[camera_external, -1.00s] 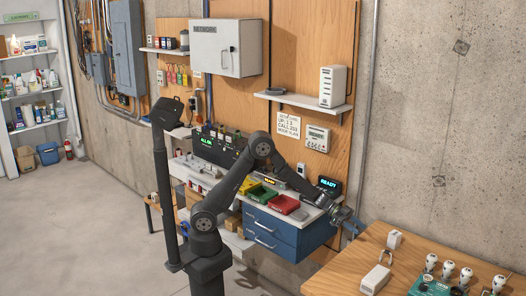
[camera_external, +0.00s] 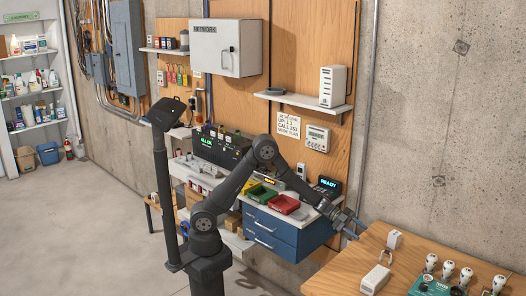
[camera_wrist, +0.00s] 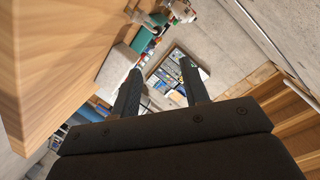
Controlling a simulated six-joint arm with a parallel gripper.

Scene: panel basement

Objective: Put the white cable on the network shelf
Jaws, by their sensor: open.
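My gripper (camera_external: 355,229) is open and empty, in the air near the left edge of the wooden table. In the wrist view its two fingers (camera_wrist: 160,75) are apart with nothing between them. On the table stands a small white block (camera_external: 394,239) with a pale loop at its foot; this may be the white cable, but it is too small to be sure. A larger white block (camera_external: 375,280) lies nearer the front. A white wall shelf (camera_external: 303,101), bearing a white router-like box (camera_external: 333,86), is right of the grey cabinet marked NETWORK (camera_external: 226,48).
The wooden table (camera_external: 345,272) also holds a teal device (camera_external: 430,287) and several white bulb-like things (camera_external: 448,270). A blue drawer unit (camera_external: 270,228) and bench with a red bin (camera_external: 285,204) and a green bin (camera_external: 262,193) stand left of the gripper.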

